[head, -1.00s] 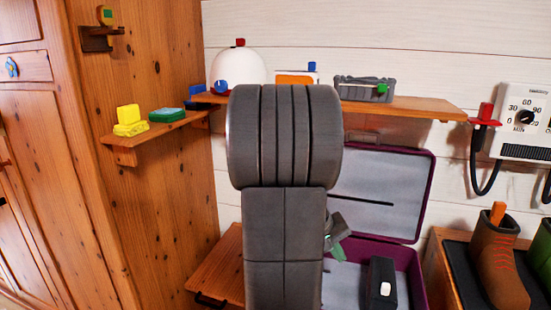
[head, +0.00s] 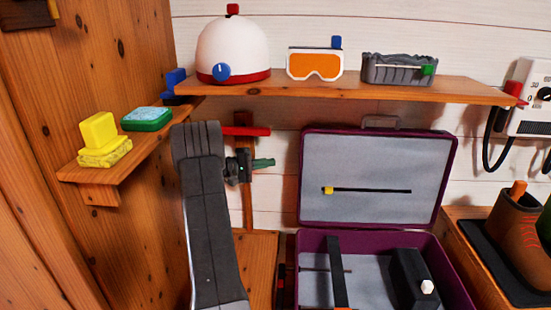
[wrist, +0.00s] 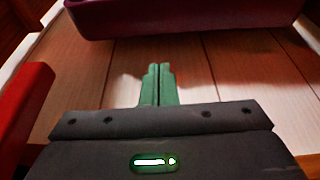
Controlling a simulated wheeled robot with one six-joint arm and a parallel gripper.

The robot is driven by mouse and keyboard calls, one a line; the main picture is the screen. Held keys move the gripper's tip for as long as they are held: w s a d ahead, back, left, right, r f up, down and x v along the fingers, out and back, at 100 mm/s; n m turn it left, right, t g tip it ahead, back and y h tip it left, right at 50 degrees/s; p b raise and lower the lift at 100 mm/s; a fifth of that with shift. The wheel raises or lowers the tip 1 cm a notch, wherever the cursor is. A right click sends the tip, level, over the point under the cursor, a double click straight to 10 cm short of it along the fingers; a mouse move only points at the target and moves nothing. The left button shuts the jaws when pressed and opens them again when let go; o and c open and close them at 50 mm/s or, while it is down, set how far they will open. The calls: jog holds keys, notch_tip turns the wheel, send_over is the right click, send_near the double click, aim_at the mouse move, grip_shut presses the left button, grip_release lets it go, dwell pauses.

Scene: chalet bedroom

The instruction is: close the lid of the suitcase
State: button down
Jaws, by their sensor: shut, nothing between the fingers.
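The purple suitcase stands open, its grey-lined lid (head: 380,210) upright near the back wall. Its base (head: 312,243) lies below with a dark strip and a black box with a white knob inside; the picture's bottom edge cuts it off. My gripper (head: 264,163) is left of the lid, apart from it, with its green fingers pointing right. In the wrist view the two green fingers (wrist: 160,70) are together and empty. A purple edge of the suitcase (wrist: 190,18) crosses the top of that view, beyond the fingertips; whether it is lid or base I cannot tell.
A wooden shelf (head: 350,88) with a helmet, goggles and a grey tray runs above the lid. A small shelf (head: 75,173) with yellow and green sponges is at left. A red bar (head: 246,131) is just above my gripper. Boots (head: 512,240) stand right of the suitcase.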

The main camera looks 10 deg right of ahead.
jog(key=d, duration=1)
jog(key=shift+f, duration=0.15)
jog(key=shift+s+a+b, duration=0.1)
jog(key=shift+b, duration=0.35)
